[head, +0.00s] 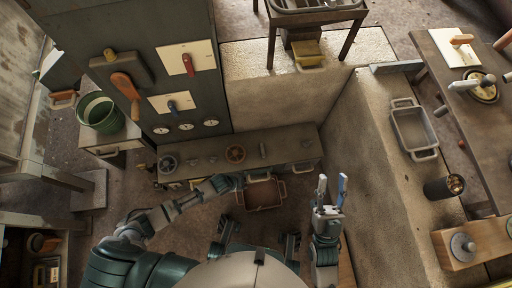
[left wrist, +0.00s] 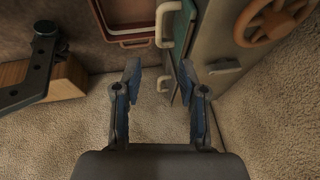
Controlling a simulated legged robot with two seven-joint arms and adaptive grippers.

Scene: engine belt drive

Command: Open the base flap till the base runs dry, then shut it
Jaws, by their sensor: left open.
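A brown tray (head: 262,194) with handles lies on the floor below the base. My right gripper (head: 331,188) is open and empty, pointing up, right of the tray.
An orange-brown handwheel (left wrist: 272,20) is at upper right in the left wrist view. A wooden block (left wrist: 45,80) with a dark tool stands at left. In the head view a control panel (head: 150,90) rises behind, a green bucket (head: 100,113) stands left, and a pale wall (head: 350,150) bounds the right.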

